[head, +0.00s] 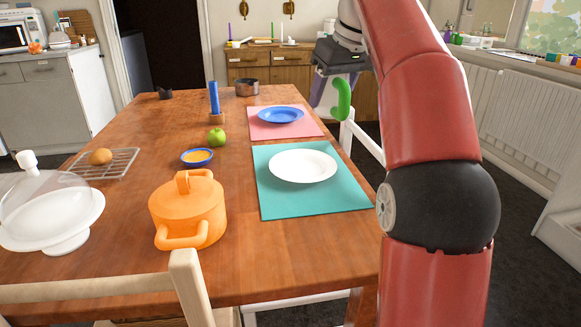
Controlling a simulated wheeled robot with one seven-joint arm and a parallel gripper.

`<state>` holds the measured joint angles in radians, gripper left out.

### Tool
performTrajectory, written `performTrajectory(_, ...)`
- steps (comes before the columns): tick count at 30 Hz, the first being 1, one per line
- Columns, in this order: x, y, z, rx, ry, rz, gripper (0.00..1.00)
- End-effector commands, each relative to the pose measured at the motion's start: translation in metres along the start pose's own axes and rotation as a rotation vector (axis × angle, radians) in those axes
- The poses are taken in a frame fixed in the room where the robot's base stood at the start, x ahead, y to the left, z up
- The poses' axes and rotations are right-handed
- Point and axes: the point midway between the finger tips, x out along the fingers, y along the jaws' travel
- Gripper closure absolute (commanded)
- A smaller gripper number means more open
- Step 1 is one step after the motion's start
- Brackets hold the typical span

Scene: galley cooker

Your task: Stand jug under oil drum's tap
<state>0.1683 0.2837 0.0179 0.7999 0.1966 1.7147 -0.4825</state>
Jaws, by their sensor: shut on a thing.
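My gripper (337,72) is past the right edge of the table, beyond the pink mat, at the end of my raised arm. It is shut on what looks like the jug, a purple and whitish thing with a thick green handle (343,99). The jug hangs in the air beside the table. My gripper hides its top, and its exact tilt is hard to tell. I cannot make out an oil drum or its tap in this view.
A white chair (362,139) stands near the jug. A sideboard (263,65) stands behind.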

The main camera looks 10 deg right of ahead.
Motion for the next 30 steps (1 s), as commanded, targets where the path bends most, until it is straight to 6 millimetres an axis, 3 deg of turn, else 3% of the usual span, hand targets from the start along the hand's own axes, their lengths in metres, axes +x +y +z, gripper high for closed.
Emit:
performTrajectory(8,0.042,-0.001,0.019,0.002,-0.004,-0.002,0.68)
performTrajectory(18,0.124,-0.001,0.053,0.002,-0.003,-0.001,0.68)
performTrajectory(30,0.168,0.0,0.07,0.002,-0.002,-0.001,0.68)
